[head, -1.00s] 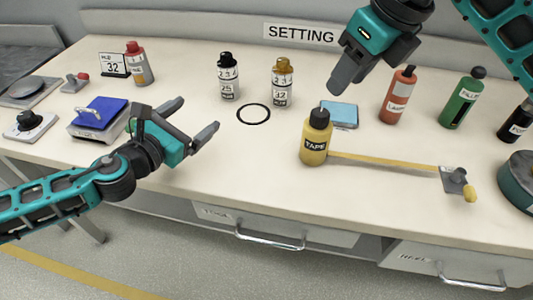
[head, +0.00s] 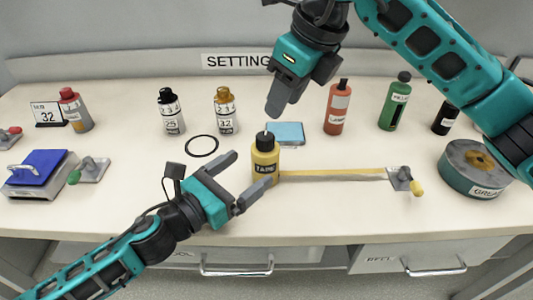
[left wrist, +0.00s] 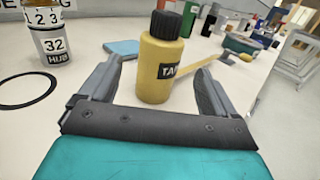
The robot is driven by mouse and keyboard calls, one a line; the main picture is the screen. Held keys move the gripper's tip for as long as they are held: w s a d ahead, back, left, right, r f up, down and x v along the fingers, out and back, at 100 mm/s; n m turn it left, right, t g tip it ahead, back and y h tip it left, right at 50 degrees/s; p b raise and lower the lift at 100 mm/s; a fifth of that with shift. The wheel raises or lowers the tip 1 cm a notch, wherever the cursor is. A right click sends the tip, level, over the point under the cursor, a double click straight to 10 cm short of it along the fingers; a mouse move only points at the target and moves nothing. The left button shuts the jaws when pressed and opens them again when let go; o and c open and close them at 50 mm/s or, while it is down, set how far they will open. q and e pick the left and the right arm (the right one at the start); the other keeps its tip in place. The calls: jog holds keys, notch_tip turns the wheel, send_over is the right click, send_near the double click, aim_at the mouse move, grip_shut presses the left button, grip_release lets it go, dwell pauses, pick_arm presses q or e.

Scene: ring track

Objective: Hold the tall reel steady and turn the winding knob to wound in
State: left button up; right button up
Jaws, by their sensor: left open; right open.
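The tall reel is a yellow bottle-shaped body (head: 264,160) with a dark cap and a TAPE label, upright on the bench. A yellow tape (head: 330,174) runs right from it to a grey bracket (head: 400,178) with a yellow winding knob (head: 417,188). My left gripper (head: 252,168) is open at the reel's left side. In the left wrist view the reel (left wrist: 158,70) stands upright between the spread fingers (left wrist: 157,72), with no clear contact. My right gripper (head: 280,103) is open, seen side-on, above the bench behind the reel and away from the knob.
A blue pad (head: 290,132) lies behind the reel and a black ring (head: 201,146) to its left. Orange (head: 337,112) and green (head: 394,106) bottles stand behind the tape. A round green tin (head: 470,172) stands right of the knob. The bench front is clear.

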aim_at(271, 153)
pick_arm(q)
jog(key=x, duration=0.8)
jog(key=shift+w, duration=0.1)
jog(key=shift+c, duration=0.5)
